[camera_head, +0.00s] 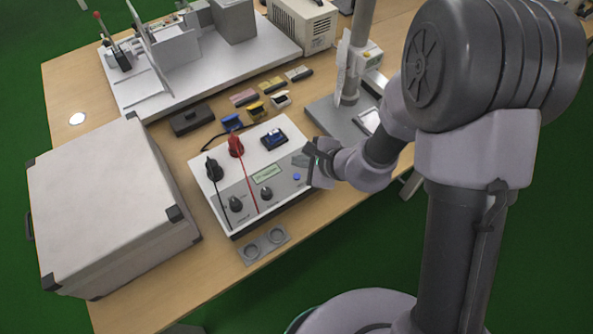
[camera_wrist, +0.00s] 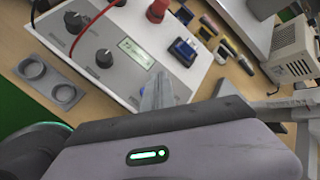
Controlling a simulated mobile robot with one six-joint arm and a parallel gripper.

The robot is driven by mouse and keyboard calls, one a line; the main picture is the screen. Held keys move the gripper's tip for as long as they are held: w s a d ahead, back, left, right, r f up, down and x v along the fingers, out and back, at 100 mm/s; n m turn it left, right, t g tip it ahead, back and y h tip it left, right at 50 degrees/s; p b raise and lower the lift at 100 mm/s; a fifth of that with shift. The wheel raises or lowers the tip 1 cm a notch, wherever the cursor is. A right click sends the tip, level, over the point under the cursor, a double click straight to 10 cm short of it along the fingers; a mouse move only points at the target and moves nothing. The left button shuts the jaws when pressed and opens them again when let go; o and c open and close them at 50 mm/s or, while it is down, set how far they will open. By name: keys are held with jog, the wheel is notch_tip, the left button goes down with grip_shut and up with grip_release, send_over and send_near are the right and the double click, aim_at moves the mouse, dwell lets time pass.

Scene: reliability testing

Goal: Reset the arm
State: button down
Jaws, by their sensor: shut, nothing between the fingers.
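My gripper (camera_head: 303,160) is at the end of my bent arm, over the right part of a white test box on the wooden table. In the wrist view my gripper's fingers (camera_wrist: 157,92) are together and empty, pointing at the box's panel. The test box (camera_head: 222,172) has a black plug and a red plug with leads, two black knobs, a small green display, a blue button and a blue socket block. It also shows in the wrist view (camera_wrist: 110,22). I cannot tell whether the fingertips touch the panel.
A large pale case (camera_head: 100,195) stands left of the test box. A grey two-hole plate (camera_head: 264,246) lies at the table's front. Behind are several small coloured parts, a white platform (camera_head: 190,75) with fixtures, a beige instrument (camera_head: 303,25) and a column stand (camera_head: 338,120).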

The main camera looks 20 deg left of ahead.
notch_tip(320, 180, up, 2)
jog(key=shift+r+p, duration=0.1)
jog(key=shift+p, duration=0.25)
notch_tip(320, 180, up, 12)
jog(key=s+d+n+y, duration=0.1)
jog(key=s+n, duration=0.1)
jog(key=n, duration=0.2)
jog(key=s+d+r+n+h+b, duration=0.1)
jog(key=s+d+r+n, duration=0.4)
jog(key=s+d+r, duration=0.35)
jog(key=s+d+r+n+t+h, duration=0.1)
jog(key=s+d+h, duration=0.5)
jog(key=d, duration=0.6)
jog(key=shift+s+d+r, duration=0.15)
jog(key=shift+s, duration=0.2)
